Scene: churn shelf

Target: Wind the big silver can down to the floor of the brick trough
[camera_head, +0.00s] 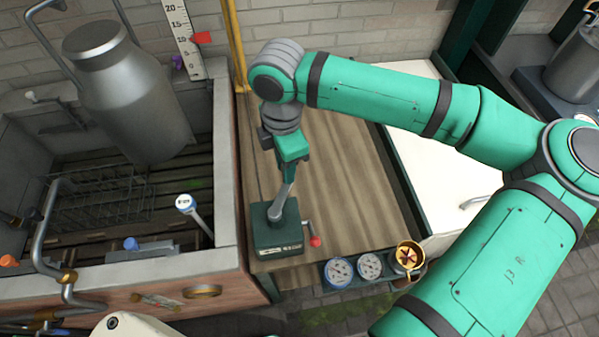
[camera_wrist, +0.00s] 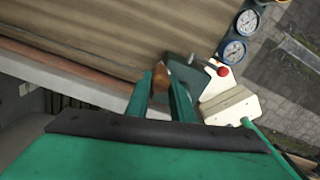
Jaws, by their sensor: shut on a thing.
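The big silver can (camera_head: 135,95) is in the brick trough (camera_head: 225,150), at its back, leaning a little in the picture. Its bottom is over the dark slatted floor; I cannot tell whether it touches. A green winch box (camera_head: 278,238) stands on the wooden bench beside the trough, with a grey crank arm (camera_head: 281,203) rising from it. My gripper (camera_head: 288,168) is above the box at the crank's upper end. In the wrist view my gripper (camera_wrist: 162,92) is shut on the brown wooden crank grip (camera_wrist: 161,76), mostly hidden in the head view.
A red-knobbed lever (camera_head: 314,240) is on the winch's right side. Two dials (camera_head: 355,269) and a brass cup (camera_head: 408,257) sit at the bench's front. A scale (camera_head: 184,35) has a red pointer.

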